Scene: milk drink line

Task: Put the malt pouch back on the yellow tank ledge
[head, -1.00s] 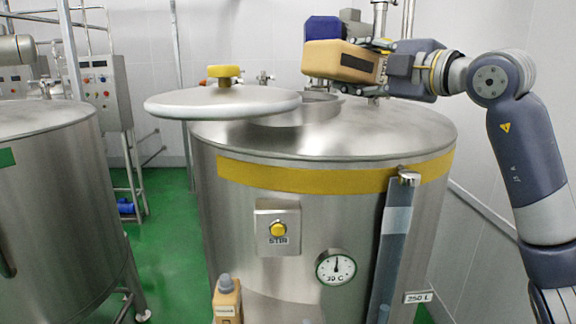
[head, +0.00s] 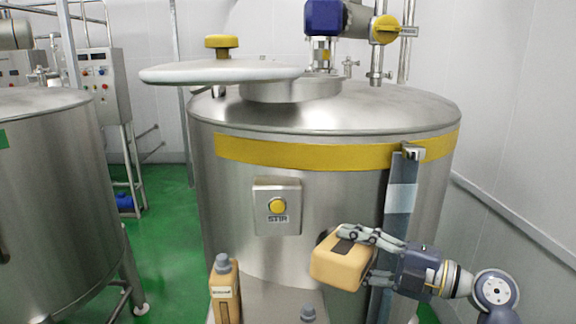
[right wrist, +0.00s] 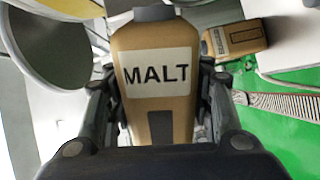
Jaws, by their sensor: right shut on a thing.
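The malt pouch (head: 340,262) is a tan container with a dark strip. In the right wrist view the pouch (right wrist: 157,90) shows a white label reading MALT. My right gripper (head: 362,250) is shut on it and holds it tilted in front of the tank, at the lower right of the head view. The yellow-banded tank (head: 232,190) stands in the middle, with an open lid. A ledge (head: 275,292) at its lower front is partly visible at the bottom edge. My left gripper is not in view.
A tan bottle (head: 226,290) with a grey cap stands on the ledge's left side. Another grey cap (head: 308,313) shows at the bottom edge. A STIR button box (head: 277,206) and a vertical gauge strip (head: 400,205) are on the tank front.

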